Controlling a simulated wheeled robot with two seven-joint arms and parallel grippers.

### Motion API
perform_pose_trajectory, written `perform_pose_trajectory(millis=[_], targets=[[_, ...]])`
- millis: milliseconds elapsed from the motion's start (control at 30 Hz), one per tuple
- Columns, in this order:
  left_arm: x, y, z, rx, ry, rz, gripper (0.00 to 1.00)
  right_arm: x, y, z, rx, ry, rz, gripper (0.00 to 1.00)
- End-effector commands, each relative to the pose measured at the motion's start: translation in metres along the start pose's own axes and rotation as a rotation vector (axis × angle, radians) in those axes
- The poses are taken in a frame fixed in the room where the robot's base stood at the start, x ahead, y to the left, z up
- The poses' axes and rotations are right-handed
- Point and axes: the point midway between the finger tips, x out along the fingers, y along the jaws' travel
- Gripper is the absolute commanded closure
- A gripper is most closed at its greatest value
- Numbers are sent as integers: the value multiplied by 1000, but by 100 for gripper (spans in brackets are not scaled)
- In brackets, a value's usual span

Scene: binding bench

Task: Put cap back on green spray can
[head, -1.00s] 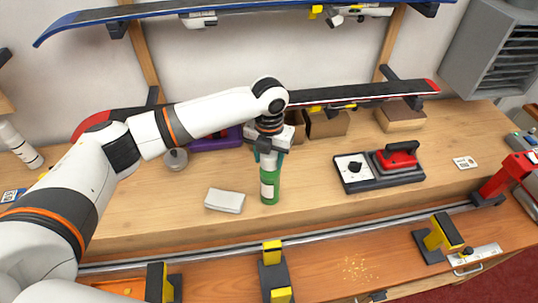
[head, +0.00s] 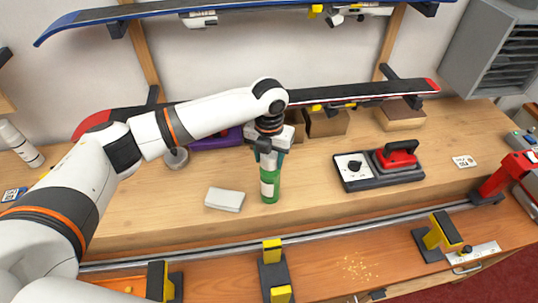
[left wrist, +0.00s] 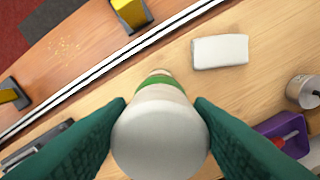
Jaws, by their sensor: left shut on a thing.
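The green spray can (head: 270,185) stands upright on the raised wooden bench top, with a pale label on its side. My left gripper (head: 268,157) points down directly over its top. In the left wrist view its teal fingers are shut on a round, whitish cap (left wrist: 160,140). Part of the green can (left wrist: 163,82) shows just beyond the cap, roughly in line with it. The fingers hide the top of the can in the head view, so I cannot tell whether the cap touches it or is seated. My right gripper is not in view.
A white block (head: 225,200) lies just left of the can. A grey round tin (head: 175,158) and a purple tray (head: 215,140) are behind left. A black device with a red handle (head: 380,165) stands right. A metal rail (head: 340,227) runs along the front.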

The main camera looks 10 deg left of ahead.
Motion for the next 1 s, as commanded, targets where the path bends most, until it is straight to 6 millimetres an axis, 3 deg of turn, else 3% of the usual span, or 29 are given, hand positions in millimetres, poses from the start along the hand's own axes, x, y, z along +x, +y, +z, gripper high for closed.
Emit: perform_pose_trajectory(millis=[1000], targets=[[8, 0, 0, 0, 0, 0, 59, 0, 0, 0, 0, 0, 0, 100]])
